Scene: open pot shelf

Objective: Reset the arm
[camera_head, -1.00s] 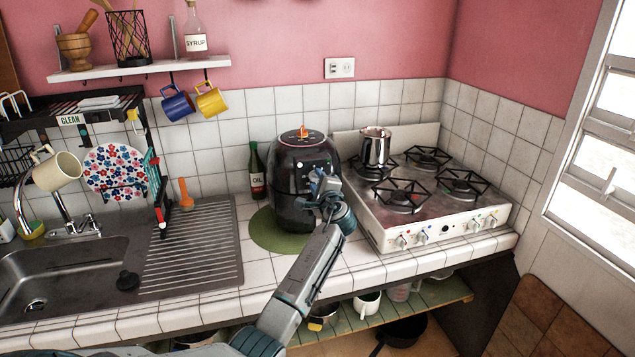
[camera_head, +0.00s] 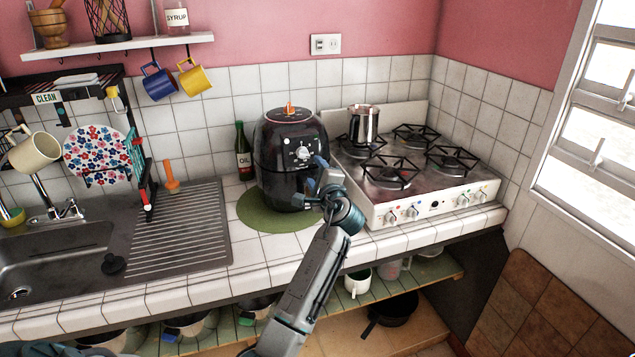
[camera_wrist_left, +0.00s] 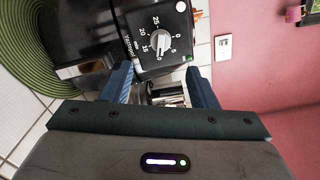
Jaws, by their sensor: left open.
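My left gripper (camera_head: 322,176) is in front of the black air fryer (camera_head: 286,160), near its handle and dial, on the right side of its front. In the left wrist view its two blue fingers (camera_wrist_left: 166,84) are apart, with the air fryer (camera_wrist_left: 128,25) and its dial just beyond them. Nothing shows between the fingers except the background. Whether the fingers touch the air fryer is hard to tell. My right gripper is not in these views.
The air fryer stands on a round green mat (camera_head: 256,216). A gas stove (camera_head: 425,210) with a steel pot (camera_head: 363,124) is at its right, an oil bottle (camera_head: 243,152) at its left. A shelf with pots (camera_head: 394,310) runs under the counter. The sink (camera_head: 60,262) is far left.

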